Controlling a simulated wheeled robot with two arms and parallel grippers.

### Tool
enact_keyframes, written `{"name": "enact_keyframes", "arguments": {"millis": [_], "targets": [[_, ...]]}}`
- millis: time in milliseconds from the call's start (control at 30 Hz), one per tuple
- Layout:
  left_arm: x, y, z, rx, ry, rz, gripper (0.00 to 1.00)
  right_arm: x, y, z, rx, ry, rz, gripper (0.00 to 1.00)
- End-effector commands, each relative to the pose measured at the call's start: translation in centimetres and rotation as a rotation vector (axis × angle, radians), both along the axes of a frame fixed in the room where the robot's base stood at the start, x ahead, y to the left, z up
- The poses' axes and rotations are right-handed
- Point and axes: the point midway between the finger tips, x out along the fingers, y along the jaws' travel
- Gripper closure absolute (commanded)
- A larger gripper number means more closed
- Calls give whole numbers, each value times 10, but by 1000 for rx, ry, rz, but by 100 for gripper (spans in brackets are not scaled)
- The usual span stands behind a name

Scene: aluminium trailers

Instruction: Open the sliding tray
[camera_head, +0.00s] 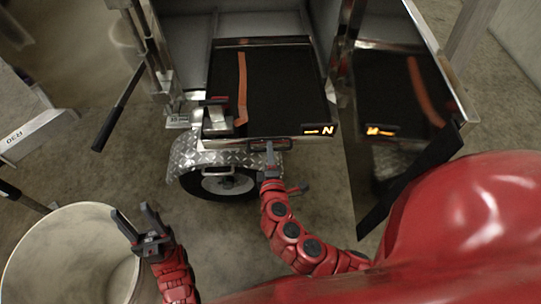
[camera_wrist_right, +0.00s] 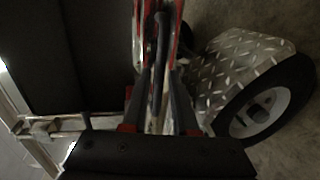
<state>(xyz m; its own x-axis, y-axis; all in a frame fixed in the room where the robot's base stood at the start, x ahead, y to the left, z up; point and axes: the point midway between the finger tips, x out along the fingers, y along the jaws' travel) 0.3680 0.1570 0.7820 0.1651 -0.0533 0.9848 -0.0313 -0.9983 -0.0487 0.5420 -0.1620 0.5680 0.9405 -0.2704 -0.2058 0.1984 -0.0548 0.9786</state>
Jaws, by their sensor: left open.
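The sliding tray (camera_head: 290,80) is a flat black surface with a metal rim and an orange strip, set in the open trailer. Its handle (camera_head: 283,143) is a dark bar on the front edge. My right gripper (camera_head: 269,152) is at the handle, its fingers close together. In the right wrist view the handle (camera_wrist_right: 161,35) runs between the two fingers of my right gripper (camera_wrist_right: 161,80), which look shut on it; the exact contact is dark. My left gripper (camera_head: 137,222) is open and empty, low on the left, well away from the tray.
A wheel (camera_head: 222,182) under a diamond-plate fender (camera_head: 205,153) sits below the tray's left front; the fender shows in the right wrist view (camera_wrist_right: 235,70). A pale round bin (camera_head: 85,215) stands by my left gripper. A metal panel (camera_head: 400,95) stands at right.

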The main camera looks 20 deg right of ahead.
Motion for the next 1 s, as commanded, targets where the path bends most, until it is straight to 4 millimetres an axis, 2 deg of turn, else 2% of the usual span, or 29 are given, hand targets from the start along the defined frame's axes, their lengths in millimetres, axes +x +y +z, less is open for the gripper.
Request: {"name": "enact_keyframes", "arguments": {"millis": [167,533,800,1000], "targets": [[0,0,-2,0,0,0,50,-13,6,2,-1,-1,5,73],[0,0,-14,0,0,0,50,-83,27,16,0,0,12,73],[0,0,-6,0,0,0,50,-111,33,25,-3,1,10,73],[0,0,-5,0,0,0,50,-123,39,27,5,1,7,73]]}}
